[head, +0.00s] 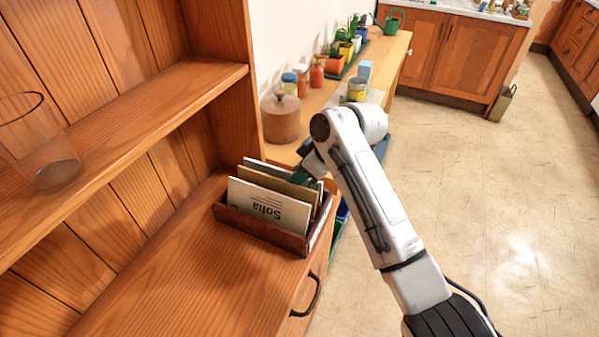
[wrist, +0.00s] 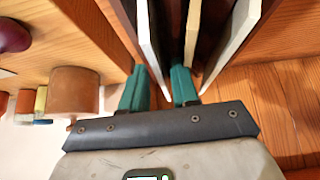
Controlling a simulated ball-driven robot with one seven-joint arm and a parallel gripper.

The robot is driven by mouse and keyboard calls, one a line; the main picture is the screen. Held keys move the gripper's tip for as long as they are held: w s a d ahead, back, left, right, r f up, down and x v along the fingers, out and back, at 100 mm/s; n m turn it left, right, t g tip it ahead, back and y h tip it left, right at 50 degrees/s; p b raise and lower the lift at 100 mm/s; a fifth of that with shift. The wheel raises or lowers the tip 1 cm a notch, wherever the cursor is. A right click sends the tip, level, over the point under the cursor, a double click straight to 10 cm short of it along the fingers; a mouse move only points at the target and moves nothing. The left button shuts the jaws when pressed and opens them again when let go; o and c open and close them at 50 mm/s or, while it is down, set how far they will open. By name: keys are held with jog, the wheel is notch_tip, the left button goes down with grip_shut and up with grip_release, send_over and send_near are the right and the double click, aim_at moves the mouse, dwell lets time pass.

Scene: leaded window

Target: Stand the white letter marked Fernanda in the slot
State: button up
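A dark wooden letter rack (head: 262,228) stands on the lower shelf with several letters upright in it. The front white letter reads Sofia (head: 268,205). A tan letter (head: 283,187) is behind it, and a white letter (head: 262,167) is at the back. I cannot read the name Fernanda on any of them. My gripper (head: 307,168) is at the rack's rear right, partly hidden by my arm. In the wrist view its teal fingers (wrist: 160,86) stand apart on either side of the back white letter (wrist: 148,42), with a gap at the right finger. The letter leans slightly.
A brown round pot (head: 281,117), jars and potted plants stand on the bench (head: 318,98) beyond the rack. A glass (head: 48,165) stands on the upper shelf. The lower shelf in front of the rack is clear, and the floor at right is open.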

jog(key=shift+o, duration=0.9)
jog(key=b+v, duration=0.1)
jog(key=v, duration=0.9)
jog(key=shift+d+r, duration=0.2)
jog(key=shift+r, duration=0.15)
jog(key=shift+s+f, duration=0.1)
